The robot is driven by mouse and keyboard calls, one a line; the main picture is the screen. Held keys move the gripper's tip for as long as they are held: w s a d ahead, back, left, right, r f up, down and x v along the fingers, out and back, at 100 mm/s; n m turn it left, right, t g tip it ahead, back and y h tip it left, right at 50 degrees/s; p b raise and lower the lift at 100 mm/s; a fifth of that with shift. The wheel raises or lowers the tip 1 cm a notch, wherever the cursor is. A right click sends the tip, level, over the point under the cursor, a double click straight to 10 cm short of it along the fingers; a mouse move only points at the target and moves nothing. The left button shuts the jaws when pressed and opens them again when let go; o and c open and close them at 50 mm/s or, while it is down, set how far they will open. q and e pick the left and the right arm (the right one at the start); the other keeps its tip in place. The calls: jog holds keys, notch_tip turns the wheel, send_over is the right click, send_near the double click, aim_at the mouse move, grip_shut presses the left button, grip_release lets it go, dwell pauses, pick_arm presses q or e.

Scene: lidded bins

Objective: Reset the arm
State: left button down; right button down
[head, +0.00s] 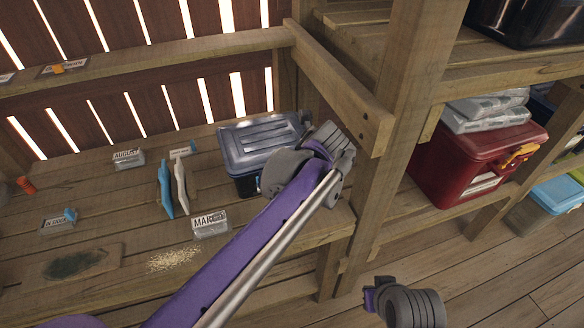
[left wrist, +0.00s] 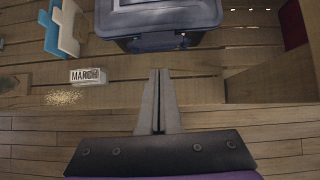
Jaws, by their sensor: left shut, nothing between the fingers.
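My left arm (head: 262,225), purple and grey, reaches in from the lower left, and a grey joint of it covers part of the right side of a dark blue lidded bin. In the left wrist view my left gripper (left wrist: 159,75) is shut and empty. Its two grey fingers lie side by side, apart from the bin, and appear just below its front edge in the picture. The dark blue bin (head: 262,140) stands closed on the wooden shelf and also shows at the top of the left wrist view (left wrist: 160,15). My right gripper cannot be seen.
A MARCH block (head: 210,222), an AUGUST block (head: 128,158) and blue and white upright pieces (head: 181,185) stand on the shelf (head: 210,262). A wooden post (head: 395,170) and a red bin (head: 470,165) are at right. Floor (head: 480,275) shows at lower right.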

pick_arm(q)
jog(key=s+a+f+n+g+h, duration=0.15)
jog(key=s+a+f+n, duration=0.25)
jog(key=s+a+n, duration=0.9)
jog(key=s+a+f+n, duration=0.3)
jog(key=s+n, duration=0.3)
jog(key=n, duration=0.3)
jog(key=s+a+f+n+h, duration=0.1)
jog(key=s+a+f+n, duration=0.2)
jog(key=s+f+n, duration=0.3)
jog(key=s+n, duration=0.1)
jog(key=n, duration=0.3)
jog(key=shift+s+a+f, duration=0.2)
jog(key=shift+s+f, duration=0.05)
